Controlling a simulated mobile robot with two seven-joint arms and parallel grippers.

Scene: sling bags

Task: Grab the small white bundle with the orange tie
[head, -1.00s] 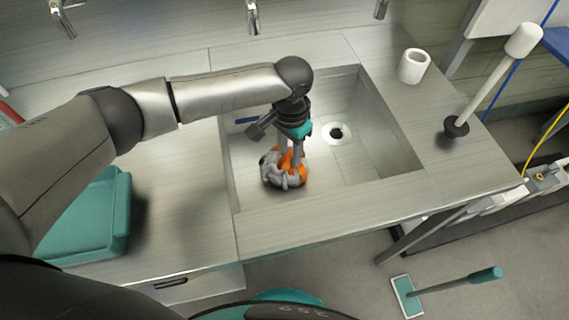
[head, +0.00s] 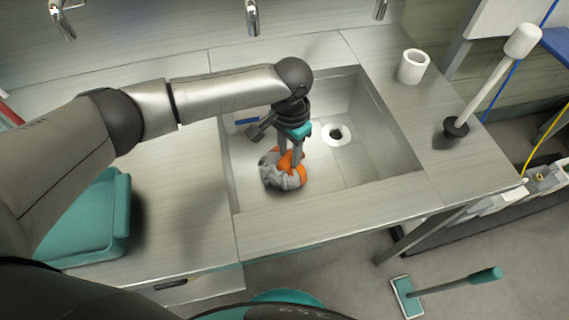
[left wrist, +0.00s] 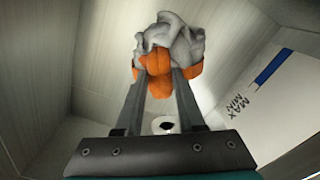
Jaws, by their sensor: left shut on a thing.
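The small bundle (head: 284,175) is pale grey-white with orange parts. It is in the sink basin, near the basin's front left side in the head view. My left gripper (head: 291,162) reaches down into the sink from above and is shut on the bundle at its orange part. In the left wrist view the two fingers meet the orange tie (left wrist: 155,68), and the crumpled white cloth (left wrist: 172,38) shows beyond them. I cannot tell whether the bundle touches the basin floor. My right gripper is not in view.
The sink (head: 395,150) has steep walls around the gripper and a round drain (head: 337,134). A white cup (head: 413,66) and a plunger (head: 456,126) stand on the right counter. A teal container (head: 100,215) is at left. Taps (head: 252,18) line the back.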

